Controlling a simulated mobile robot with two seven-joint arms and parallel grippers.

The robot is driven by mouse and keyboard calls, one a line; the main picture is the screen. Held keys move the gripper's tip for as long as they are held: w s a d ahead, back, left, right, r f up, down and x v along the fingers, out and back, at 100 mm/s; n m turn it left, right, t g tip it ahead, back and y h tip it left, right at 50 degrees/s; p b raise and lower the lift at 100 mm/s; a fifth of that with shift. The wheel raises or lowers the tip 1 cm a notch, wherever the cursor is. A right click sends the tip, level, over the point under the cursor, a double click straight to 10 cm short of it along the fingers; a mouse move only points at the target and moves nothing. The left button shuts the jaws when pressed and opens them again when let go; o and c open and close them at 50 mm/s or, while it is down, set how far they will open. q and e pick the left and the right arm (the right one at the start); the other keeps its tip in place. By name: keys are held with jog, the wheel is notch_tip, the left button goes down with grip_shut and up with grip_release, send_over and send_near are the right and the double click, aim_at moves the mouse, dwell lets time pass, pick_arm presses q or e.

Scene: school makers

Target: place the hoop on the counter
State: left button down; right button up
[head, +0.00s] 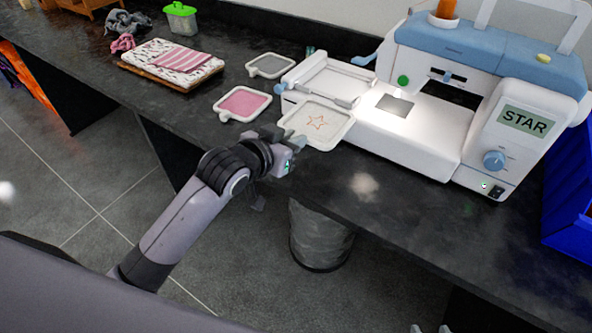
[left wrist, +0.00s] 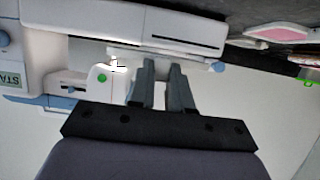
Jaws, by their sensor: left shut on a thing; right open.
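The hoop (head: 334,135), a white rounded frame around pale cloth with an orange star, is in front of the white embroidery machine (head: 420,138) in the head view. My left gripper (head: 290,142) is shut on its near left edge. I cannot tell whether the hoop touches the counter (head: 375,205) or hangs just above it. In the left wrist view my left fingers (left wrist: 165,85) point toward a pale edge, with the machine behind. My right gripper (head: 430,328) shows only as small tips at the bottom edge of the head view, open.
A pink hoop (head: 242,103) and a grey hoop (head: 270,66) lie on the counter left of the machine. Folded cloth (head: 172,63) and a green-lidded box (head: 181,18) are farther left. A blue bin (head: 570,190) stands at right; a waste bin (head: 320,240) is below. The front counter is clear.

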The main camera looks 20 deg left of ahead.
aim_at(292, 182)
pick_arm(q)
notch_tip(292, 182, down, 10)
jog(key=shift+r+b, duration=0.1)
jog(key=shift+b, duration=0.4)
jog(key=c, duration=1.1)
grip_release()
jog(key=shift+f, duration=0.25)
jog(key=shift+o, duration=0.2)
jog(key=shift+r, duration=0.25)
jog(key=p+v, duration=0.1)
jog(key=v, duration=1.1)
jog(key=s+a+f+n+g+y, duration=0.1)
jog(key=s+a+f+g+y, duration=0.1)
jog(key=s+f, duration=1.1)
notch_tip(292, 182, down, 3)
jog(key=shift+s+a+r, duration=0.2)
jog(key=shift+s+a, duration=0.05)
jog(key=shift+s, duration=0.05)
